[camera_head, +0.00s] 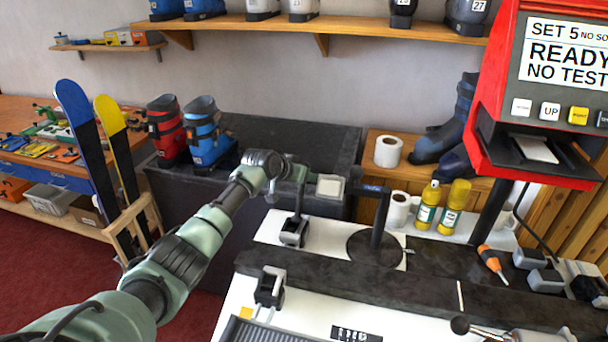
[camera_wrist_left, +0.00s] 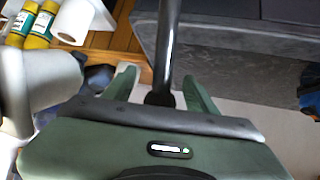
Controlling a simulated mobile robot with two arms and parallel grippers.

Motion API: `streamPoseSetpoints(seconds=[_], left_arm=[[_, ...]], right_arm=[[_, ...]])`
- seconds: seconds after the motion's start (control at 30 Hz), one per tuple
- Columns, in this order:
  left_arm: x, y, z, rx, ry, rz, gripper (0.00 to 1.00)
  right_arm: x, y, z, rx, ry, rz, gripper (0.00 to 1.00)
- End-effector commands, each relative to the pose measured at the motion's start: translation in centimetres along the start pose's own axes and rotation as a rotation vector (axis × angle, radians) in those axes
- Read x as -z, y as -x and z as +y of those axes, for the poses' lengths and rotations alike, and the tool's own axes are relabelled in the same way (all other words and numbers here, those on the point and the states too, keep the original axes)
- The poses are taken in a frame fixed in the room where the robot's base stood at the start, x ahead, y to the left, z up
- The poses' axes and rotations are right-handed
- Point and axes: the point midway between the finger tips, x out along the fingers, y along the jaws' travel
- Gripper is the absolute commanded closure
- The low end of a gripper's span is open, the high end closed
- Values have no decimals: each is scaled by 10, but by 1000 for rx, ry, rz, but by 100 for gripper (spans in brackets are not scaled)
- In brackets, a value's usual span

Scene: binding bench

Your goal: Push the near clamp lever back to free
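Two grey clamps show at the bench's left end: one nearer the front (camera_head: 270,287) and one behind it (camera_head: 293,232). A black lever (camera_head: 299,203) rises almost upright at the rear one. I see no raised lever on the front one. My left gripper (camera_head: 301,181) is at the top of that lever. In the left wrist view, its green fingers (camera_wrist_left: 162,78) stand apart on either side of a black rod (camera_wrist_left: 168,45), with visible gaps, so it is open around the rod. Contact cannot be told. My right gripper is not in view.
A black post (camera_head: 377,232) on a round base stands right of the lever. A pale block (camera_head: 330,187) sits just right of the gripper. Yellow bottles (camera_head: 452,208) and paper rolls (camera_head: 388,151) are behind. A dark bin (camera_head: 260,128) lies beyond.

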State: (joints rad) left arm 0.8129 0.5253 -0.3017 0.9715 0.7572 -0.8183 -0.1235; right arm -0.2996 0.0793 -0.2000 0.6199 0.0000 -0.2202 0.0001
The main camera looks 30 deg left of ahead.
Motion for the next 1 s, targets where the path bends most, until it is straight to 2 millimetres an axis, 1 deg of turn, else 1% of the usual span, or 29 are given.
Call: streamPoseSetpoints(seconds=[0.17,0.27,0.6,0.7,0.83,1.0], left_arm=[[2,5,-2,2,0,5,43],[3,13,-2,1,-2,7,43],[-1,58,-1,1,-3,3,43],[-1,68,0,0,-1,1,43],[-1,76,0,0,-1,0,43],[-1,78,0,0,0,-2,43]], right_arm=[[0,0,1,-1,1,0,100],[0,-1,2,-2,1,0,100],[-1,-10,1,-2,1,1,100],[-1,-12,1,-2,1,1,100],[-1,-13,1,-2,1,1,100],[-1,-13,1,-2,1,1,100]])
